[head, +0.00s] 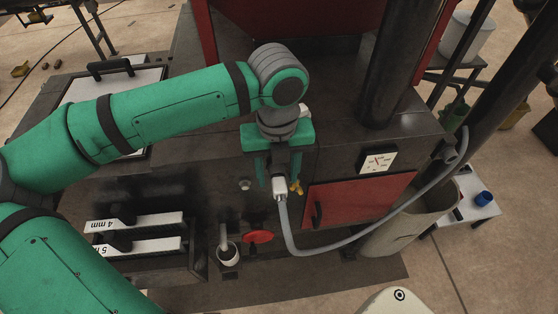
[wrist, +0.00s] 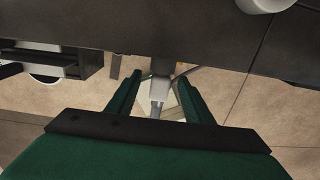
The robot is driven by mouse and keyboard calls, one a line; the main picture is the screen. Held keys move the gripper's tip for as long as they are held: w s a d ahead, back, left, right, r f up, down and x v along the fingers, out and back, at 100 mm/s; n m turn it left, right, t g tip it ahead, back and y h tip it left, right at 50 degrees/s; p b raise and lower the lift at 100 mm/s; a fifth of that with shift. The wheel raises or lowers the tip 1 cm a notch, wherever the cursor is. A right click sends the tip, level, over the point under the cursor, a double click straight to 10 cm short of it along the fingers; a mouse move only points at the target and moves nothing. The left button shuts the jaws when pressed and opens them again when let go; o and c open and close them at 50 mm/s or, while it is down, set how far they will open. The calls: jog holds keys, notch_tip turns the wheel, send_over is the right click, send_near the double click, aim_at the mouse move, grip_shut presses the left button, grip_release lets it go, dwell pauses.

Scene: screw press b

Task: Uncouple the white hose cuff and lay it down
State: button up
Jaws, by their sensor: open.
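The white hose cuff (head: 279,187) is at the front of the dark machine, on the end of a grey hose (head: 292,238). My gripper (head: 279,180) points down over it, open, with one finger on each side. In the wrist view, the cuff (wrist: 158,89) is between the two green fingers, with gaps visible on both sides. Its far end meets a grey fitting (wrist: 161,66) at the machine's edge, and they look joined. The hose runs down from the cuff, then curves right and up to a dark post.
A yellow handle (head: 297,187) is close to the right finger. Below are a red handwheel (head: 258,237) and a white cup-like fitting (head: 228,256). A red door (head: 357,197) and gauge (head: 378,161) are to the right; labelled drawers (head: 136,222) to the left.

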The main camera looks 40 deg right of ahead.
aim_at(281, 190)
jog(key=shift+s+d+f, duration=0.1)
jog(key=shift+f, duration=0.4)
grip_shut()
jog(key=shift+s+a, duration=0.65)
jog(key=shift+s, duration=0.15)
jog(key=shift+s+a, duration=0.15)
jog(key=shift+s, duration=0.3)
dwell(0.4)
